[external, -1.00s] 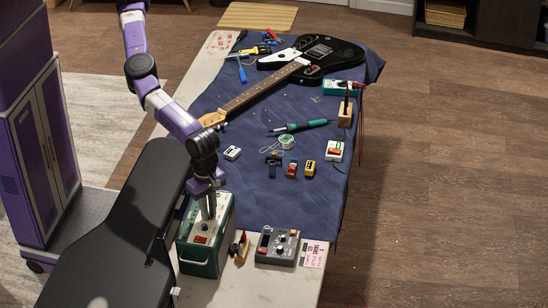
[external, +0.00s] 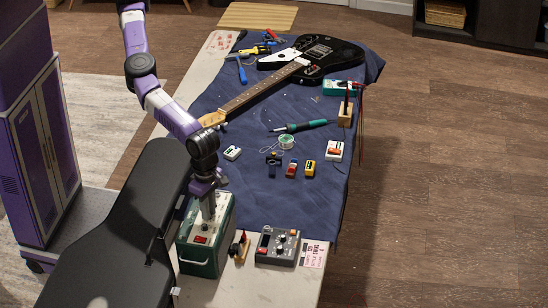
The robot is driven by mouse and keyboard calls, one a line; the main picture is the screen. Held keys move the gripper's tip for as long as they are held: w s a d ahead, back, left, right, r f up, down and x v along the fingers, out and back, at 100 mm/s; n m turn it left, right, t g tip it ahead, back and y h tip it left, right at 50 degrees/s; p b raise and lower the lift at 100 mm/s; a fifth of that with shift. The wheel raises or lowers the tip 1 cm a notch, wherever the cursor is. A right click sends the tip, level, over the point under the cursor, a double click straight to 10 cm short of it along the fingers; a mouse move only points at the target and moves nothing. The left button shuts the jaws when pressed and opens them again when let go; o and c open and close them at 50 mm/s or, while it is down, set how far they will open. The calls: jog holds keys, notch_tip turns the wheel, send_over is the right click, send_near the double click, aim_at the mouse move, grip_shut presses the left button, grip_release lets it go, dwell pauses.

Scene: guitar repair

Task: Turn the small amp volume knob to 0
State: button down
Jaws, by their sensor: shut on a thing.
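The small amp (external: 204,262) is a green box with a pale front handle, standing at the near left end of the table. My gripper (external: 207,220) points straight down onto the amp's top panel. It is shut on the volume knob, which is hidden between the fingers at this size. The knob's pointer and the scale marks cannot be read. A red patch (external: 201,240) shows on the top panel just in front of the fingers.
A grey pedal box (external: 278,247) and a small wooden stand (external: 240,249) sit right of the amp. A blue mat (external: 235,185) carries an electric guitar (external: 320,55), a soldering iron (external: 300,126) and several small pedals.

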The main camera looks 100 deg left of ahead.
jog(key=c, duration=1.3)
grip_release()
jog(key=shift+c, duration=0.2)
jog(key=shift+r+b, duration=0.35)
jog(key=shift+r, duration=3.55)
